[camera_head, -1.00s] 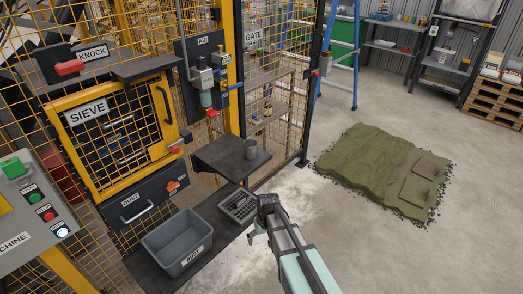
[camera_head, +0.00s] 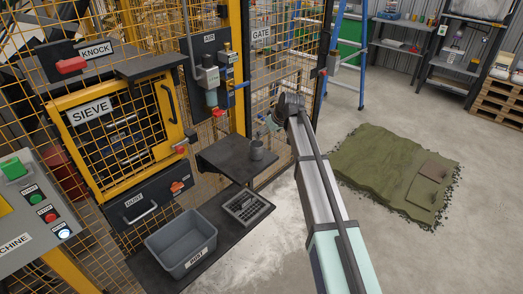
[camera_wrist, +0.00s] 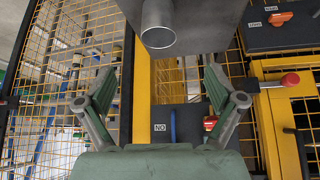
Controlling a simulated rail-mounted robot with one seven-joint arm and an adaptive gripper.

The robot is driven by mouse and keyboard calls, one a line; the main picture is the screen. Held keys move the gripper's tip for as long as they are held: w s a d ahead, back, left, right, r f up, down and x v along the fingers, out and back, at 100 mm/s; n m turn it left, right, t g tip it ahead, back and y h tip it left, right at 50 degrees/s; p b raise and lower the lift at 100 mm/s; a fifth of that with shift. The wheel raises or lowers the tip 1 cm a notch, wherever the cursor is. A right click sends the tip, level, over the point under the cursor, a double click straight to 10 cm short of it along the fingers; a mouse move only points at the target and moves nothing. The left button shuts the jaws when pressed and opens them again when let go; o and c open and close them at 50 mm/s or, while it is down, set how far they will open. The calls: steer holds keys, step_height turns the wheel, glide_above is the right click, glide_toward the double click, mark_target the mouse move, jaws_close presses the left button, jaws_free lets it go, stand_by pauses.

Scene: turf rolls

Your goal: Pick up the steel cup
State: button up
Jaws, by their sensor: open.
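The steel cup (camera_head: 257,150) stands upright on a small dark shelf (camera_head: 222,156) beside the cage. In the wrist view the cup (camera_wrist: 158,28) shows at the top middle, its round end toward me, against the grey shelf (camera_wrist: 210,22). My gripper (camera_wrist: 159,82) is open and empty, its two fingers spread to either side below the cup in that picture. In the head view my gripper (camera_head: 270,122) is partly hidden by my wrist, just above and right of the cup. It appears apart from the cup.
A grey DUST bin (camera_head: 181,243) and a dark slotted tray (camera_head: 247,206) sit on a lower bench. The yellow-framed sieve door (camera_head: 118,132) and mesh cage stand at left and behind. A turf sheet (camera_head: 390,170) lies on the open floor at right.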

mark_target(258, 146)
steer(key=p+x, duration=0.3)
steer(key=x, duration=0.8)
steer(key=shift+w+f, duration=0.1)
steer(key=shift+f, duration=0.05)
steer(key=shift+p+x, duration=1.4)
steer(key=shift+x, duration=1.15)
steer(key=shift+d, duration=0.15)
steer(key=c, duration=1.3)
